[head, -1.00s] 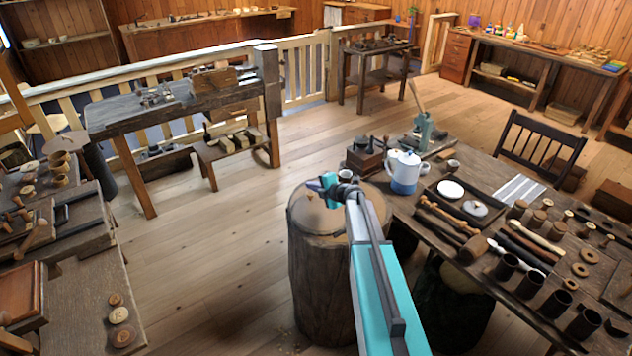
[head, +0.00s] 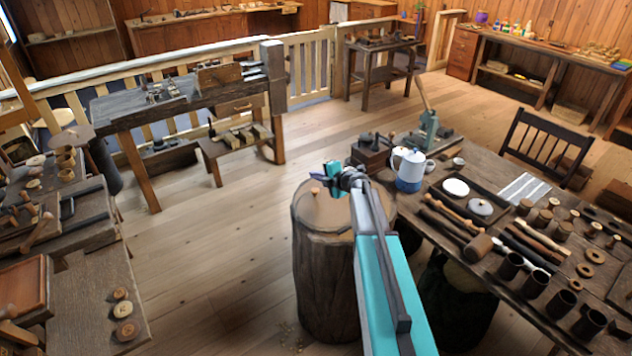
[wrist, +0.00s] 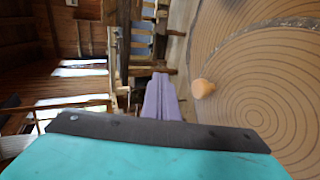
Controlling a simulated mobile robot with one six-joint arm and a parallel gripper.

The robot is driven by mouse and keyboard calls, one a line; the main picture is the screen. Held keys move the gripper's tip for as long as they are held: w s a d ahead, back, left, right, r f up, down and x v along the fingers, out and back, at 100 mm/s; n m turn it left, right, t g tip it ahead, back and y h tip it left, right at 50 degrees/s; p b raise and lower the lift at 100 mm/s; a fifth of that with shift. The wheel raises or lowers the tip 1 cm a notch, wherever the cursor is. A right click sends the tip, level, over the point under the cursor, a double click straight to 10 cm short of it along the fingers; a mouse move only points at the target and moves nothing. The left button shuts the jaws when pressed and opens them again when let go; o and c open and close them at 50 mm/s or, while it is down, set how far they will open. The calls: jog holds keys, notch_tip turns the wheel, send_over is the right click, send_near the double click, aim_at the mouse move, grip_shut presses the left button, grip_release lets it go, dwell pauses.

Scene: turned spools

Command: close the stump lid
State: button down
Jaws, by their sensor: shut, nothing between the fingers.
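The wooden stump (head: 325,270) stands upright on the floor left of the work table. Its round lid (head: 309,211) forms the top, with growth rings and a small knob (head: 314,193). In the wrist view the lid (wrist: 265,95) fills the right side, and its pale orange knob (wrist: 202,89) stands up from it. A curved grey line crosses the lid; I cannot tell whether it is a gap. My gripper (head: 317,177) is over the far left part of the stump top. Its purple fingers (wrist: 161,96) are together and empty beside the knob, apparently apart from it. My arm hides the stump's right side.
The work table (head: 405,215) on the right holds a white-and-blue pot (head: 409,171), a box-shaped grinder (head: 370,155), a mallet (head: 477,246) and dark cups. A bench (head: 130,108) stands behind left. Clear floor (head: 220,240) lies left of the stump.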

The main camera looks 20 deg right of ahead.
notch_tip(320, 180, up, 10)
jog(key=b, duration=0.3)
jog(key=shift+d+r, duration=0.2)
jog(key=shift+d, duration=0.1)
dwell(0.6)
